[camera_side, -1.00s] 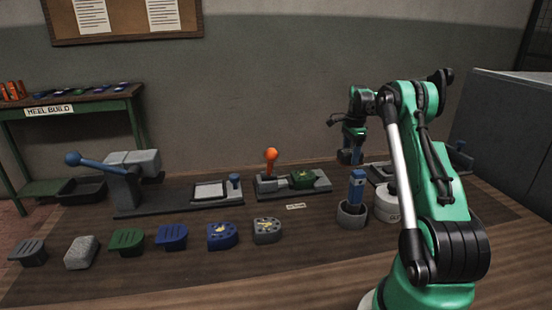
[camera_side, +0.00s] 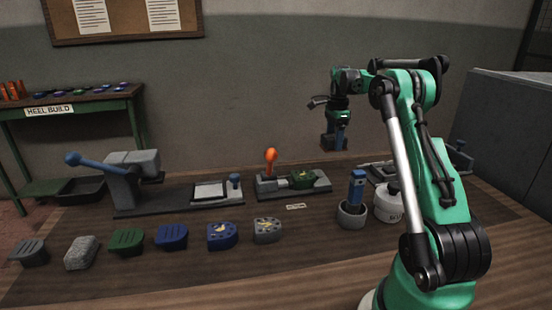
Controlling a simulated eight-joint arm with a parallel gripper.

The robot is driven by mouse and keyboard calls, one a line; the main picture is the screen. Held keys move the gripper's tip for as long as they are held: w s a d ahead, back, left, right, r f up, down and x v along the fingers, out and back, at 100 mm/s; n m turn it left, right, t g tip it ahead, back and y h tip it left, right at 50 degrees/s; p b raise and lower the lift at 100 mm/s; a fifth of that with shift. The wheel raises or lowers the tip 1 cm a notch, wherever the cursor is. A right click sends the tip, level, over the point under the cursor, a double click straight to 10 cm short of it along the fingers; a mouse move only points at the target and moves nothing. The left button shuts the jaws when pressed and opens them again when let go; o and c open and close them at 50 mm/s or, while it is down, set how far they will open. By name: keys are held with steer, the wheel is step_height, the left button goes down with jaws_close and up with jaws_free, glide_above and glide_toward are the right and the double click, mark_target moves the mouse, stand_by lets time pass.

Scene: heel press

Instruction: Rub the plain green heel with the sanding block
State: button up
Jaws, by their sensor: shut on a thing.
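My gripper (camera_side: 338,131) is raised above the back of the bench, to the right of the clamp fixture. It is shut on a small dark block with a blue part, which seems to be the sanding block (camera_side: 334,143); its underside is not clear. A green heel (camera_side: 302,179) sits in the clamp fixture (camera_side: 268,192) with the orange-knobbed lever, which stands upright. My gripper is apart from this heel, above and to its right. Another green heel (camera_side: 127,242), with grooves on top, lies in the front row on the bench.
The front row also holds grey (camera_side: 268,230) and blue (camera_side: 172,237) heels. A press with a blue lever (camera_side: 90,161) stands at left. A cup (camera_side: 351,214) with a blue-handled tool and a white pot (camera_side: 388,205) stand right of the fixture.

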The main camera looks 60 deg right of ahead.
mark_target(313, 174)
steer(key=w+a, duration=0.3)
steer(key=a, duration=0.1)
steer(key=shift+w+f, duration=0.2)
steer(key=shift+f, duration=3.55)
steer(key=shift+w+a+r, duration=0.15)
steer(key=shift+w+a, duration=0.15)
steer(key=shift+w, duration=0.1)
steer(key=shift+c, duration=0.6)
steer(key=shift+w+a, duration=1.75)
steer(key=shift+a, duration=0.05)
steer(key=shift+s+d, duration=2.2)
steer(key=shift+d, duration=0.05)
step_height(313, 174, up, 8)
steer(key=shift+a, duration=0.1)
